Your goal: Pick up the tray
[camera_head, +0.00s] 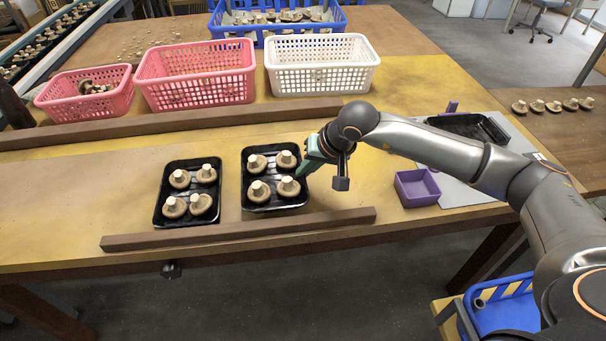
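Two black trays stand side by side on the yellow-brown table. The left tray (159,201) and the right tray (247,196) each hold several pale brown mushrooms with upright stems. My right gripper (306,168), with green fingers, is at the right rim of the right tray. The fingers overlap one another in this view, so I cannot tell whether they are closed on the rim. Another black tray (470,121) lies on a light grey mat at the right, beyond my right arm. My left gripper is not in view.
Wooden bars (237,231) run in front of and behind the trays. Two pink baskets (196,90) and a white basket (322,77) stand behind. A purple box (416,188) is right of my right gripper. The table left of the trays is clear.

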